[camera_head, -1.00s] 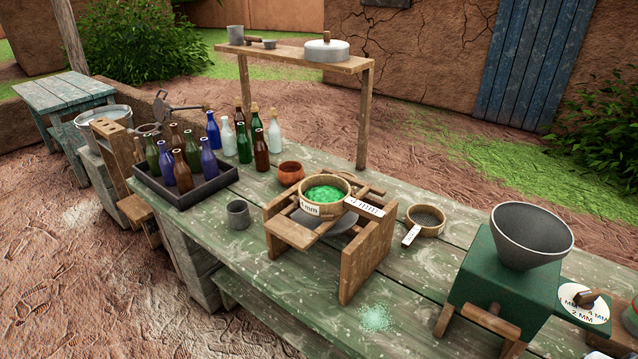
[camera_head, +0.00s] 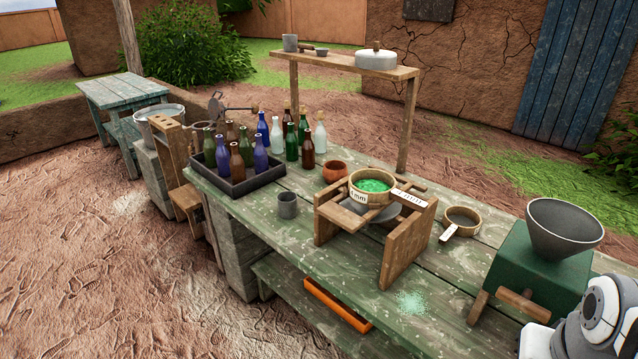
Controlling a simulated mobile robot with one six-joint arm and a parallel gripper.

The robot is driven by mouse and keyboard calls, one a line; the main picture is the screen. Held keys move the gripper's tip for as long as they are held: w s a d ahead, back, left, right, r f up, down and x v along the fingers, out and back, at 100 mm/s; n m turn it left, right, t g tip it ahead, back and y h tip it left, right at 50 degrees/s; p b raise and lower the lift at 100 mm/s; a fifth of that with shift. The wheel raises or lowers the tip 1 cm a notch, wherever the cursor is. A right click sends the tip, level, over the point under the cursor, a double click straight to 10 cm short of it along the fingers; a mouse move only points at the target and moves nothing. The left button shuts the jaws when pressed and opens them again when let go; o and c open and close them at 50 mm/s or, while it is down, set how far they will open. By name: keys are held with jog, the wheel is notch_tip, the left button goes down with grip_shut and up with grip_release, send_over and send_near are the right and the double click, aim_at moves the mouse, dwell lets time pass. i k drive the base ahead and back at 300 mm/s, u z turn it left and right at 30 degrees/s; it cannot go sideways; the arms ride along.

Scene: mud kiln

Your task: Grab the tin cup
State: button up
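A small grey metal cup (camera_head: 288,205) stands upright on the green plank table (camera_head: 330,250), left of the wooden sieve stand and in front of the bottle tray. It looks like the tin cup, and nothing covers it. Part of my white arm shows at the lower right corner, well apart from both cups. My gripper itself is out of the picture.
Several bottles stand in and behind a dark tray (camera_head: 238,188). The wooden sieve stand (camera_head: 395,258) holds a sieve of green grains. An orange-brown bowl (camera_head: 334,171), a loose sieve (camera_head: 461,222) and a green grinder (camera_head: 540,265) are also on the table. An orange-edged object (camera_head: 338,304) lies below.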

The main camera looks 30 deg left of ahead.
aim_at(288, 205)
jog(key=u, duration=2.65)
jog(key=k, duration=0.95)
jog(key=z, duration=1.05)
jog(key=i, duration=1)
jog(key=u, duration=0.3)
jog(key=k, duration=0.55)
jog(key=u, duration=0.1)
